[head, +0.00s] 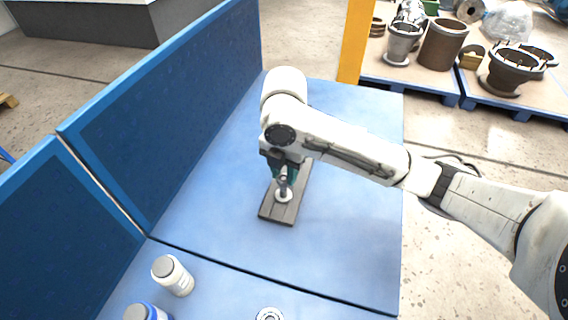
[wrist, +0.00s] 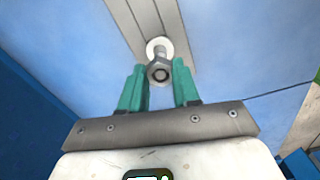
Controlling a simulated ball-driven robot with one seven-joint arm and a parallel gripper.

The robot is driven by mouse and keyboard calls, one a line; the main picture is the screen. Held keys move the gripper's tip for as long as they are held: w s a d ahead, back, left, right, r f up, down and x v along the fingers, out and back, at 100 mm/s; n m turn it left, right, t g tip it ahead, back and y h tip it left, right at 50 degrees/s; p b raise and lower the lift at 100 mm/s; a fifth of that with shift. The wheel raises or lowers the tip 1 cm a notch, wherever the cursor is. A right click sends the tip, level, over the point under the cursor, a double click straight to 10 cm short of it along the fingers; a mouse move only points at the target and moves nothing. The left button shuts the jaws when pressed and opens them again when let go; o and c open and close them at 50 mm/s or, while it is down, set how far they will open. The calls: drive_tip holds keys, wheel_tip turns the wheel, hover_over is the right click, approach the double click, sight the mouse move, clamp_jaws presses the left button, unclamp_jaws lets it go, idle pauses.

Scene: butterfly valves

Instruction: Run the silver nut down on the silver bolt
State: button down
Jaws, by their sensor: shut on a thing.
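The silver bolt (wrist: 160,56) stands up from a pale round washer-like base (wrist: 152,45) on a grey plank-like board (head: 270,211). The silver nut (wrist: 158,73) is at the bolt's near end, with a dark round centre facing the wrist camera. How far it is threaded cannot be told. My gripper (wrist: 159,72) has green fingers on either side of the nut and is shut on it. In the head view my gripper (head: 284,173) points down over the board, and its fingers largely hide the nut.
The board lies on a blue bench (head: 350,240) with a raised blue wall (head: 180,110) on the left. A white jar (head: 174,277), a blue-and-white jar (head: 147,313) and a small round part (head: 269,314) stand toward the front. The bench right of the board is clear.

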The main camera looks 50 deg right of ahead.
drive_tip(key=m+p, duration=0.2)
drive_tip(key=m, duration=0.1)
drive_tip(key=m+p, duration=0.1)
drive_tip(key=m, duration=0.1)
drive_tip(key=shift+s+a+r, duration=0.1)
drive_tip(key=shift+a+r, duration=0.05)
drive_tip(key=shift+r, duration=0.2)
drive_tip(key=m+p, duration=0.2)
drive_tip(key=m, duration=0.1)
drive_tip(key=shift+p, duration=0.4)
drive_tip(key=m, duration=0.3)
drive_tip(key=shift+f, duration=0.35)
drive_tip(key=m, duration=0.5)
drive_tip(key=shift+s, duration=0.1)
drive_tip(key=m, duration=0.3)
drive_tip(key=shift+a+m, duration=0.1)
drive_tip(key=shift+m, duration=0.3)
drive_tip(key=c, duration=1.1)
unclamp_jaws()
drive_tip(key=shift+o, duration=0.2)
